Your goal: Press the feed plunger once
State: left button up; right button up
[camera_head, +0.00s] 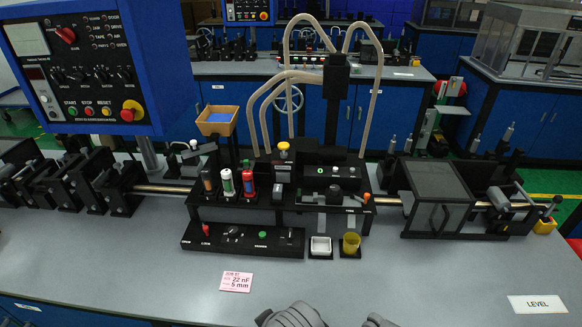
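A yellow-capped upright knob (284,147) stands on the middle of the black tape machine (270,200), and it looks like a plunger. I cannot read a label that names it as the feed plunger. The yellow cap is raised above a small block with a pale face, and nothing touches it. A green button (320,171) sits on a black unit just to its right. Grey ribbed parts, which look like mine, show at the bottom edge, well in front of the machine. No gripper fingertips show.
A black control strip (290,250) lies in front. A white dish (320,246) and yellow cup (351,243) stand beside it. Small bottles (227,182) stand left of the knob. Pale curved tubes (288,75) rise behind. A blue panel (85,110) overhangs the left. The front bench is mostly clear.

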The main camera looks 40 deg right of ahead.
aim_at(284, 147)
jog(key=z, duration=1.4)
